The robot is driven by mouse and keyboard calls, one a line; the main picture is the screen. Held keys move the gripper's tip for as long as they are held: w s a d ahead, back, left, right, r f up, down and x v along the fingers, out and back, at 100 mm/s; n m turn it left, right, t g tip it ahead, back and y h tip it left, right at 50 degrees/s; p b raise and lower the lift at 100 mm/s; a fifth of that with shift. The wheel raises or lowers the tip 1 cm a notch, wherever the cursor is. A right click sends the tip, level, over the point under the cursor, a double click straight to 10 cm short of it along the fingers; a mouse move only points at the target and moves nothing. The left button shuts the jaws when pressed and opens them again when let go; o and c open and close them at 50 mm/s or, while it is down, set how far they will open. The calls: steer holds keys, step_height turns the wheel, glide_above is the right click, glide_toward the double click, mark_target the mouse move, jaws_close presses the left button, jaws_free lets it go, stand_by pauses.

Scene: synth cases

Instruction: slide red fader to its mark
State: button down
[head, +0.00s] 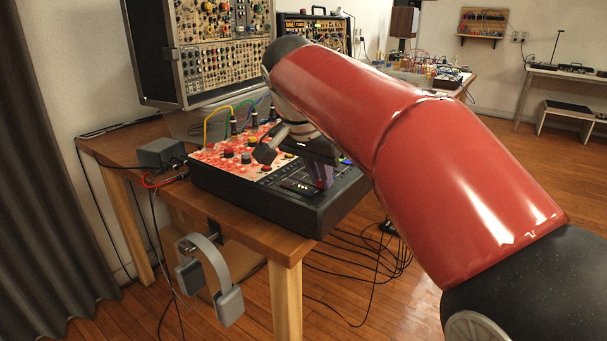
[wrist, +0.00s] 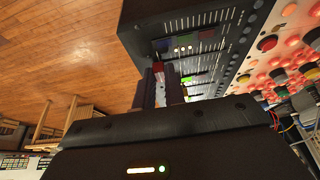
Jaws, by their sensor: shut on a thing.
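The red fader (wrist: 158,67) shows as a small red cap between the tips of my gripper (wrist: 160,82) in the wrist view. My gripper is shut on it, low over the fader part of the dark console (wrist: 133,38). In the head view, my gripper (head: 320,168) is over the right part of the console (head: 255,203), with a bit of red at its tips. I cannot make out the mark for the red fader.
The console stands on a wooden table (head: 285,245) with patch cables and knobs on its left part. A grey box (head: 162,152) is at its left. A modular synth case (head: 222,45) stands behind. Headphones (head: 215,275) hang at the table's front.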

steer(key=shift+d, duration=0.1)
steer(key=c, duration=1.4)
jaws_free()
steer(key=shift+c, duration=0.2)
steer(key=p+v, duration=0.1)
steer(key=v, duration=0.6)
steer(key=shift+s+r+p, duration=0.2)
steer(key=shift+r+p, duration=0.15)
steer(key=s+d+f+n+t+y, duration=0.1)
steer(key=s+d+f+n, duration=0.2)
steer(key=s+f, duration=0.6)
steer(key=s+d+f+n+t+y, duration=0.1)
steer(key=s+d+f+n, duration=0.3)
steer(key=s+d+f, duration=0.4)
step_height(320, 180, down, 5)
steer(key=shift+s+f+n+y, duration=0.15)
steer(key=shift+s+n+y, duration=0.2)
steer(key=shift+s, duration=0.85)
